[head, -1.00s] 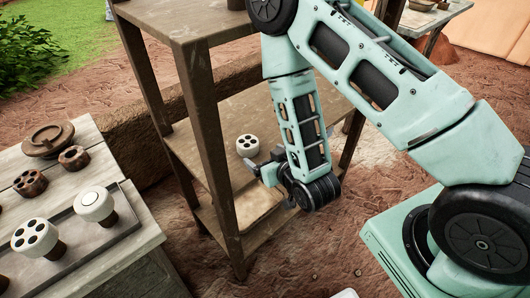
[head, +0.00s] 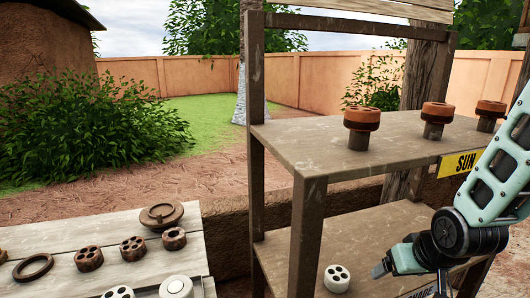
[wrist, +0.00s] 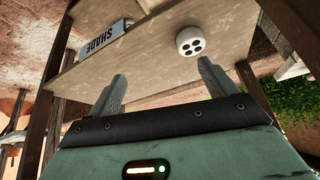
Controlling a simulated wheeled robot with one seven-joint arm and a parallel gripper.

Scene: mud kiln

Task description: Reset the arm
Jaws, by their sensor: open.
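My gripper (head: 384,268) is at the lower right of the head view, in front of the lower shelf (head: 370,240). In the wrist view my gripper (wrist: 162,72) has its two fingers apart with nothing between them. A white round piece with dark holes (head: 337,278) stands on the lower shelf, left of and apart from my gripper. It also shows in the wrist view (wrist: 190,41), beyond the fingertips.
Several orange-topped pieces (head: 361,127) stand on the upper shelf by a yellow SUN sign (head: 461,163). A SHADE sign (wrist: 103,39) marks the lower shelf. A wooden table (head: 40,240) with brown and white pieces is at left. Shelf posts (head: 308,235) stand close.

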